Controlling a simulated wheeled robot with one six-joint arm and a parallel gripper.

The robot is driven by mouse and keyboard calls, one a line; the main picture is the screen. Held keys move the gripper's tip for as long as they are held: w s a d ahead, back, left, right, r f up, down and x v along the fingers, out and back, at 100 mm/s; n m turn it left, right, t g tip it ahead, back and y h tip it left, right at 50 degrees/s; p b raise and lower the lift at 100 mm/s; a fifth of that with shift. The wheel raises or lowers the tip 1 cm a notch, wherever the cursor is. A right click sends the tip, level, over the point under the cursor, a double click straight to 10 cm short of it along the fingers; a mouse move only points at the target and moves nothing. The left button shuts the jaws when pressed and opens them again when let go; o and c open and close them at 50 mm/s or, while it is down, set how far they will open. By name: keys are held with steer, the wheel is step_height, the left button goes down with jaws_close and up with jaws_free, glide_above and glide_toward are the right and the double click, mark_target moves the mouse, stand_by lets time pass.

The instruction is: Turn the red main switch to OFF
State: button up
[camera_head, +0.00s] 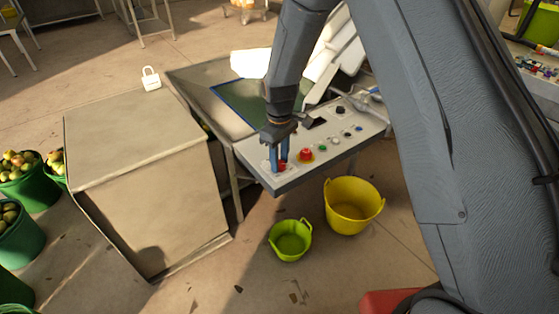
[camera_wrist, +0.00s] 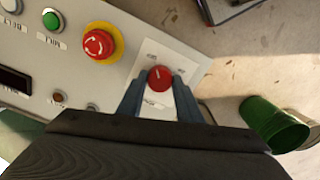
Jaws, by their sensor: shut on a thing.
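The red main switch (camera_wrist: 160,78) is a round red knob with a pale pointer mark, on a white plate at the end of the control panel (camera_wrist: 125,65). In the wrist view my gripper (camera_wrist: 160,88) has one blue-grey finger on each side of the knob and is shut on it. The pointer mark looks roughly upright in that view; the plate's small labels are too blurred to read. In the head view my gripper (camera_head: 278,160) reaches down onto the panel's near left end, and the switch (camera_head: 282,167) is partly hidden by the fingers.
A red emergency-stop button (camera_wrist: 98,44) on a yellow ring sits beside the switch, with a green button (camera_wrist: 52,20) farther along. A grey cabinet (camera_head: 140,190) stands left of the panel. Yellow (camera_head: 352,205) and lime (camera_head: 290,240) tubs stand on the floor below.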

mark_target(280, 164)
steer(key=shift+n, duration=0.5)
steer(key=o, duration=1)
steer(key=shift+o, duration=0.2)
steer(key=shift+r+b, duration=1)
steer(key=shift+r, duration=2.95)
